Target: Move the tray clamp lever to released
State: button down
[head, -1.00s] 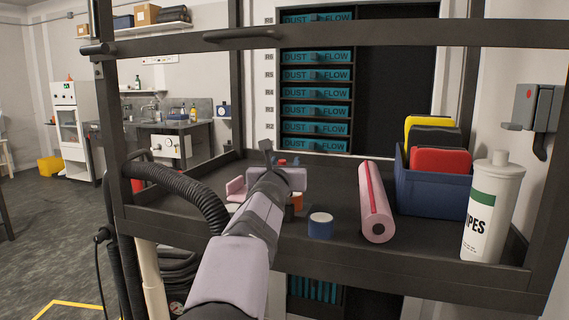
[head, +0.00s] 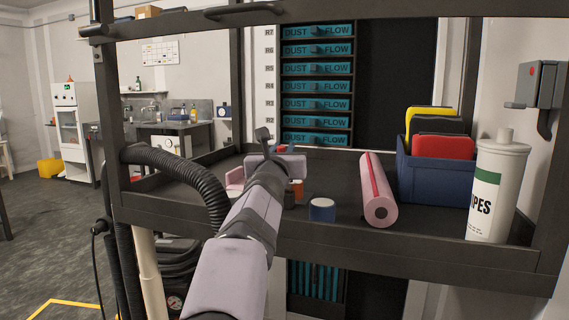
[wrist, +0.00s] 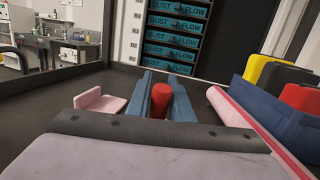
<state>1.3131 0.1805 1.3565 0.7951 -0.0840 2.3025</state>
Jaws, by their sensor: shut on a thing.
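My gripper (wrist: 161,84) reaches over the dark tray shelf (head: 345,185). In the wrist view its two blue fingers are closed on a red rounded piece (wrist: 161,100) that sits between them. Only the top of this piece shows; its base and any link to a clamp are hidden. I cannot tell for sure that it is the tray clamp lever. In the head view my gripper (head: 284,150) is mostly hidden behind my wrist, with a bit of red and blue at its tip.
A dark crossbar (head: 400,31) runs above.

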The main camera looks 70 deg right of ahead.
jog(key=shift+a+f+h+b, duration=0.15)
jog(key=shift+a+h+b, duration=0.6)
jog(key=shift+b, duration=2.6)
jog(key=shift+t+h+b, duration=0.25)
jog(key=shift+t+b, duration=0.15)
jog(key=shift+b, duration=0.15)
jog(key=shift+r, duration=0.3)
jog(key=c, duration=1.6)
grip_release()
jog(key=shift+a, duration=0.1)
jog(key=shift+o, duration=0.2)
jog(key=b+v, duration=0.3)
jog(key=v, duration=0.4)
